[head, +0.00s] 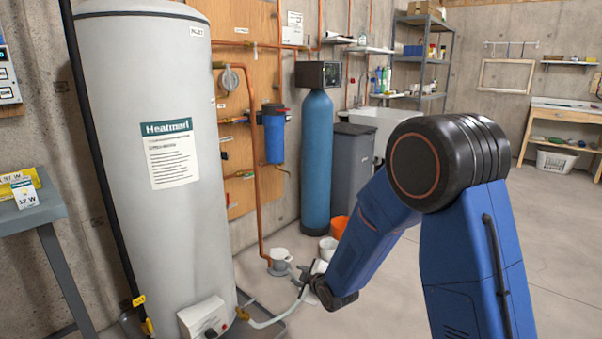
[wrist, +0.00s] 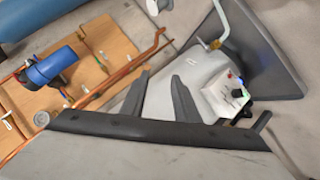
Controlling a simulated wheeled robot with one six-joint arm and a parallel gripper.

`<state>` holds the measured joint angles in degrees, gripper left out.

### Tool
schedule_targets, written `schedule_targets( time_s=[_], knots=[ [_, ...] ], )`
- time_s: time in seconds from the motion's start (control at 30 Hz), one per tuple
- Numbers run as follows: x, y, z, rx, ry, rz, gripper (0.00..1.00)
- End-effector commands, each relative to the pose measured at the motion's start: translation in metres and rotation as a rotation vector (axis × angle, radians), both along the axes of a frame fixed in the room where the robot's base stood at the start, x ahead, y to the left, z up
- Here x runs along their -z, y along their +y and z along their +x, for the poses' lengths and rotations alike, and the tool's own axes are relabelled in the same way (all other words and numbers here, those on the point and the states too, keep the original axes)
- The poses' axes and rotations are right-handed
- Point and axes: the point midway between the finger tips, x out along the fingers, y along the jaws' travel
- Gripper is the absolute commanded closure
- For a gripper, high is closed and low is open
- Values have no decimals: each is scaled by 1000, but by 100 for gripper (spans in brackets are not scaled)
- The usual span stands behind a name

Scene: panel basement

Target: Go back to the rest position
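My gripper (head: 299,282) is low in front of the water heater, at the end of my blue arm. In the wrist view its two dark fingers (wrist: 160,92) stand apart with nothing held between them. The pale tank of the water heater (head: 150,150) shows behind the fingers in the wrist view (wrist: 188,72). In the head view the gripper is right of the tank's base, close to a grey hose (head: 268,321). I cannot tell whether it touches the hose.
The heater's white control box (head: 203,319) is at its base and shows in the wrist view (wrist: 228,95). Floor at the right (head: 540,240) is clear.

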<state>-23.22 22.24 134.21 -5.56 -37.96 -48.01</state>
Motion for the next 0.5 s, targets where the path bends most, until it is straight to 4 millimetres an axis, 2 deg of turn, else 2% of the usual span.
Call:
schedule_targets(
  time_s=[0.03,0.1,0.27,0.5],
  knots=[
    [-14,-12,-2,26,16,9,72],
    [-29,-27,-8,62,49,22,72],
    [-59,-63,-24,150,125,53,72],
    [-101,-115,-60,285,233,103,72]
  ],
)
